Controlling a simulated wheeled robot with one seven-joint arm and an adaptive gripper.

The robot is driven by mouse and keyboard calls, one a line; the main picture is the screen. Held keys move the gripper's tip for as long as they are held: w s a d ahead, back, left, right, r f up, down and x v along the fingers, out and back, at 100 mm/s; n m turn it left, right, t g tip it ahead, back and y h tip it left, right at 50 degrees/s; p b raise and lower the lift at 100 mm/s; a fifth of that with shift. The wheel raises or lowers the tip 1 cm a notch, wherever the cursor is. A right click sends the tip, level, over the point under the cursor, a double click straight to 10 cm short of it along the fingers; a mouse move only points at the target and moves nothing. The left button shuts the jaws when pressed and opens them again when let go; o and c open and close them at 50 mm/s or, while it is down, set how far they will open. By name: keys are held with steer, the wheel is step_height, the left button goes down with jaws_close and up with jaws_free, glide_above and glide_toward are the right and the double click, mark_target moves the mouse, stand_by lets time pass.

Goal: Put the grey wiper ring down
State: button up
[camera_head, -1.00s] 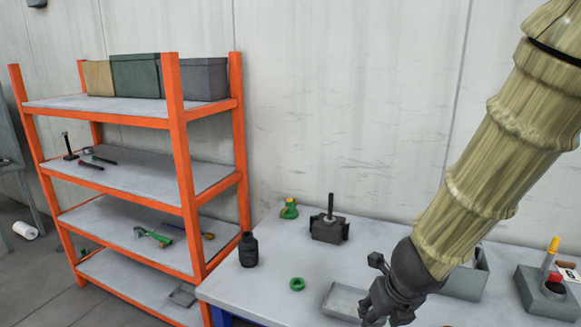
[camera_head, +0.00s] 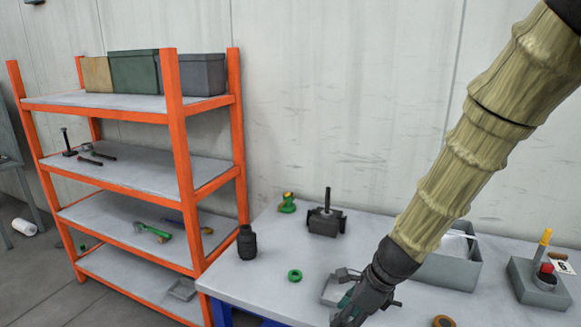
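My gripper (camera_head: 348,316) is at the front of the grey workbench (camera_head: 262,292), low over or in front of a shallow grey tray (camera_head: 328,297). Its fingers point down and left and are partly cut by the bottom of the picture. I cannot tell whether they are open or shut. I cannot make out a grey wiper ring; it may be hidden by the gripper. A small teal-green patch (camera_head: 345,300) shows beside the gripper, too small to identify.
A green ring (camera_head: 295,275) lies left of the tray. A black bottle-like jack (camera_head: 246,243), a green-and-yellow piece (camera_head: 287,203) and a dark block with a spindle (camera_head: 326,217) stand behind. A grey bin (camera_head: 452,268) and an orange-brown ring (camera_head: 443,321) are right.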

steer(key=d+f+n+g+h, duration=0.2)
steer(key=f+n+g, duration=0.1)
steer(key=f+n, duration=0.5)
steer(key=d+f+n+g+h, duration=0.2)
steer(key=f+n, duration=0.7)
steer(key=n, duration=0.5)
steer(key=shift+s+d+n+g, duration=0.25)
steer(key=shift+s+n+g, duration=0.15)
steer(key=shift+g, duration=0.2)
